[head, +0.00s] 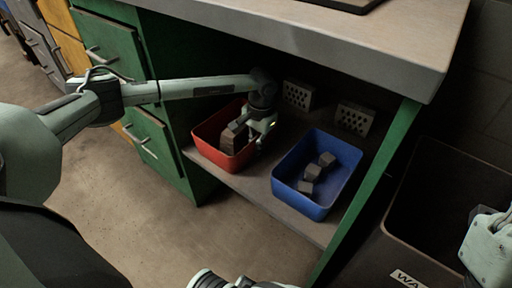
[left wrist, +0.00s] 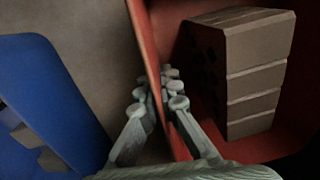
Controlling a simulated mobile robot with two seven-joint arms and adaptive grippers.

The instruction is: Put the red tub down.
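The red tub (head: 211,127) is at the shelf under the workbench, at its left end by the green drawers. It looks level, but I cannot tell whether its base touches the shelf. My left gripper (head: 262,132) is at the tub's right wall. In the left wrist view its fingers (left wrist: 158,95) are on either side of the red wall (left wrist: 148,45) and shut on it. A brown brick with holes (left wrist: 245,70) lies inside the tub; in the head view the brick (head: 231,140) is partly hidden by the gripper.
A blue tub (head: 318,205) with several grey blocks stands on the shelf to the right, apart from the red one. Two hollow bricks (head: 298,95) (head: 354,118) stand behind. The benchtop (head: 330,40) overhangs the shelf (head: 255,190). A dark bin (head: 440,190) stands at right.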

